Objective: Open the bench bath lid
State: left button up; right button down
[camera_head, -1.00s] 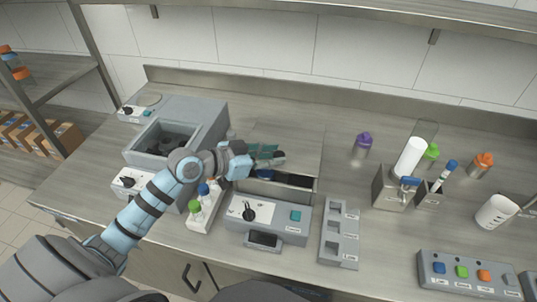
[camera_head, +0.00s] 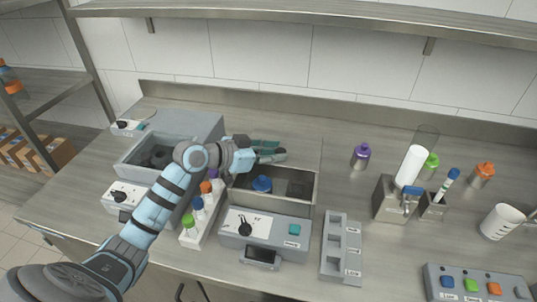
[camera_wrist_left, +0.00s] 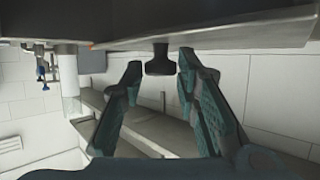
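The bench bath (camera_head: 262,228) is a grey unit with a dial, a teal button and a small display, at the middle of the bench. Its steel lid (camera_head: 305,152) is set back from the front, and the well shows open in front of it, with a blue-capped item (camera_head: 261,184) inside. My left gripper (camera_head: 276,150) is over the lid, its teal fingers spread. In the left wrist view the fingers (camera_wrist_left: 159,75) stand apart on either side of a dark knob (camera_wrist_left: 158,62) on the lid, with gaps visible. My right gripper is out of view.
A rack (camera_head: 203,220) of capped bottles stands left of the bath, near another open grey bath (camera_head: 150,150). A grey slotted block (camera_head: 341,250) stands to the right. A purple-capped bottle (camera_head: 361,156) and a steel dispenser (camera_head: 396,200) stand farther right. A shelf (camera_head: 300,15) runs above.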

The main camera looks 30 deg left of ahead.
pick_arm(q)
jog(key=shift+o, duration=1.2)
jog(key=shift+d, duration=0.1)
jog(key=v, duration=0.7)
jog(key=shift+s, duration=0.25)
jog(key=shift+w+r, duration=0.1)
